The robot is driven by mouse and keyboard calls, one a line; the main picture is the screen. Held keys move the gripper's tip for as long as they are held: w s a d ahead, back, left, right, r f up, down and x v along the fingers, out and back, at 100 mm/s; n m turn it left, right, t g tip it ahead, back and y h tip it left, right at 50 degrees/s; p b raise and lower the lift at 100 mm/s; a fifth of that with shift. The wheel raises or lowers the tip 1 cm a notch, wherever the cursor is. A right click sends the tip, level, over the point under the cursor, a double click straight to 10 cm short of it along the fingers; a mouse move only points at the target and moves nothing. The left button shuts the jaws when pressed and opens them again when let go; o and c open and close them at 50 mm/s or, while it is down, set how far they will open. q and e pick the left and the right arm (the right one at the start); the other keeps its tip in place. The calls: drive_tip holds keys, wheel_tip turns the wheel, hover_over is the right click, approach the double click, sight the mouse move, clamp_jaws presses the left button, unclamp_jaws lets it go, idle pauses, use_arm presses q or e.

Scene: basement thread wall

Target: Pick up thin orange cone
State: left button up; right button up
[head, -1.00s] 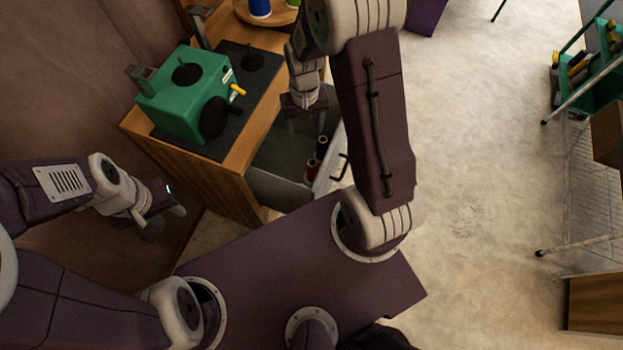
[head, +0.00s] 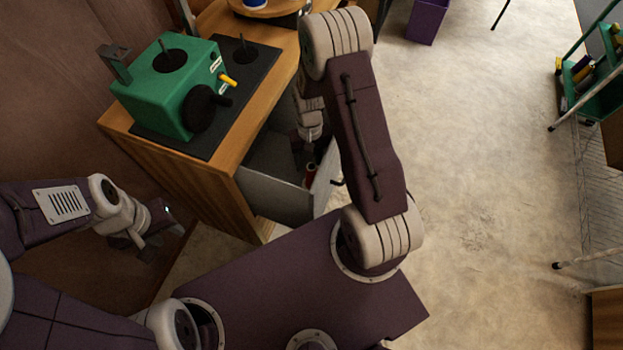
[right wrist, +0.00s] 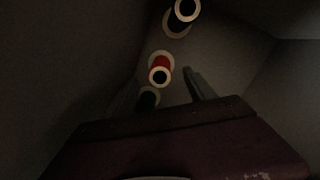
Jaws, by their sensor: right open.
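In the right wrist view, a red-orange thread cone (right wrist: 160,65) stands in the dark drawer, its pale round end with a dark hole facing the camera. It also shows small in the head view (head: 310,172). It appears ahead of my open right gripper (head: 304,150), which reaches down into the drawer and holds nothing visible. Whether anything touches the cone is unclear. My left gripper (head: 150,236) hangs left of the cabinet; its jaw gap is unclear.
A dark cone (right wrist: 182,18) stands beyond the red-orange one, and a dark green cone (right wrist: 148,99) is nearer. The open drawer's wall (head: 272,192) surrounds them closely. A green winder box (head: 165,88) sits on the wooden cabinet top.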

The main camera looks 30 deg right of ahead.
sight(312, 169)
drive_tip(key=f, duration=0.3)
drive_tip(key=f+b, duration=0.1)
drive_tip(key=shift+s+f, duration=0.15)
drive_tip(key=shift+s, duration=0.1)
clamp_jaws()
wheel_tip(312, 169, up, 18)
drive_tip(key=p, duration=0.6)
drive_tip(key=shift+p, duration=0.3)
